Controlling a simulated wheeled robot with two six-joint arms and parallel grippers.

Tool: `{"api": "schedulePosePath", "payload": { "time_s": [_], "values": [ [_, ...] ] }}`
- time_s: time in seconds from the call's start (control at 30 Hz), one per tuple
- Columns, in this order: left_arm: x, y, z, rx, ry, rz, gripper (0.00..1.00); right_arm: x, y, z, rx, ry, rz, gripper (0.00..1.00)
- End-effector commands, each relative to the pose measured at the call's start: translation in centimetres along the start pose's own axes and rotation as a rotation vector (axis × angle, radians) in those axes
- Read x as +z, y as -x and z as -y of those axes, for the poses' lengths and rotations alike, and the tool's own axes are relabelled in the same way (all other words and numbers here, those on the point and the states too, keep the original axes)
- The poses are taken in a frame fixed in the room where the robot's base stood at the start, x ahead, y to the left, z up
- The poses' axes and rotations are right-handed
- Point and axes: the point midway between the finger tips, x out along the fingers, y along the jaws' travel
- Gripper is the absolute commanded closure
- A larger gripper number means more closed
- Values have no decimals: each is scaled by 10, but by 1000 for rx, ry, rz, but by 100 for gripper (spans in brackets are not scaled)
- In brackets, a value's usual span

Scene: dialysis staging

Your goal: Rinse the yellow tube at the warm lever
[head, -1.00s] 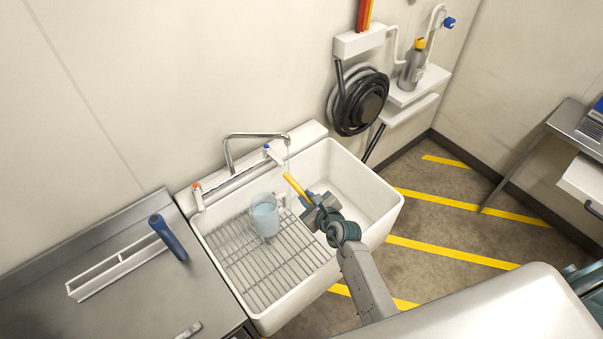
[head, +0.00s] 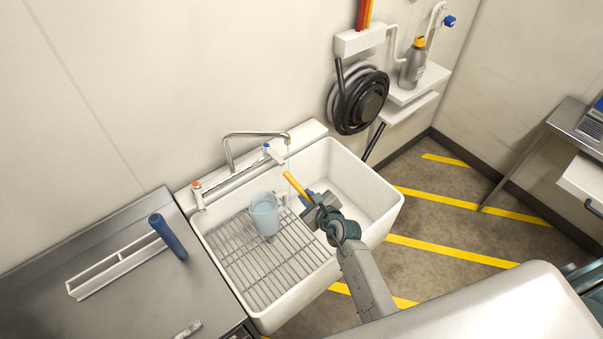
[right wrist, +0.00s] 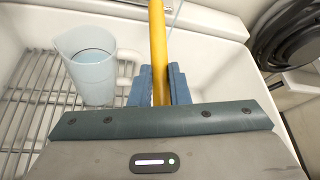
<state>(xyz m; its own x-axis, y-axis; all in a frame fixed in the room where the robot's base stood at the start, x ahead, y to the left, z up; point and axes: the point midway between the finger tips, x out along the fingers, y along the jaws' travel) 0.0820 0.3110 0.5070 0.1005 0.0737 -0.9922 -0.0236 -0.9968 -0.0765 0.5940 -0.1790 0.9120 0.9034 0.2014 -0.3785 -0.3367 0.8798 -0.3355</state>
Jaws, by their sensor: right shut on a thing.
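My right gripper (head: 307,201) is over the sink (head: 361,188), shut on the yellow tube (head: 295,185). In the right wrist view the yellow tube (right wrist: 158,45) stands up between the two blue fingers (right wrist: 159,88). In the head view the tube is tilted, its upper end pointing up and left near the thin water stream (head: 288,155) from the spout (head: 258,136). I cannot tell whether the water touches it. The tap has a red-marked lever (head: 198,193) at the left and a blue-marked lever (head: 273,153) at the right. My left gripper is not in view.
A clear jug (head: 264,218) with bluish water stands on the sink's wire rack (head: 258,268), just left of my right gripper. A coiled black hose (head: 358,103) hangs on the wall.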

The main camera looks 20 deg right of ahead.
Motion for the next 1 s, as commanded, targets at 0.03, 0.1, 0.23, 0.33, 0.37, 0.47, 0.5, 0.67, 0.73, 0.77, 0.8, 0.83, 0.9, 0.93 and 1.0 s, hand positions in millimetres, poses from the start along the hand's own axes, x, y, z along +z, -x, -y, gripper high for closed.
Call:
{"api": "schedulePosePath", "payload": {
  "time_s": [0.03,0.1,0.23,0.33,0.37,0.47,0.5,0.67,0.73,0.77,0.8,0.83,0.9,0.93,1.0],
  "values": [
    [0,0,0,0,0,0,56,0,0,0,0,0,0,100],
    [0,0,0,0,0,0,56,0,0,0,0,0,0,100],
    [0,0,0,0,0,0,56,0,1,0,0,0,0,100],
    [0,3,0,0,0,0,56,3,6,-2,1,0,-1,100],
    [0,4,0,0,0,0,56,4,8,-2,0,0,-1,100],
    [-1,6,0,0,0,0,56,10,17,-5,0,-1,0,100],
    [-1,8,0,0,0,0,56,12,20,-6,0,-1,1,100],
    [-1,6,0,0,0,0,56,18,33,-11,0,-1,1,100],
    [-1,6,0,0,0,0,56,21,39,-13,-1,0,1,100],
    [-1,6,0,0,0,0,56,23,42,-13,-1,0,1,100],
    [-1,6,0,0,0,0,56,24,45,-15,0,-1,1,100],
    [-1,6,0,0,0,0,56,25,47,-16,1,-2,0,100],
    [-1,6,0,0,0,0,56,28,51,-16,0,-1,1,100],
    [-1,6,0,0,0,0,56,28,52,-17,0,-1,1,100],
    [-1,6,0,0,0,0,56,29,54,-17,0,-1,0,100]
  ]
}}
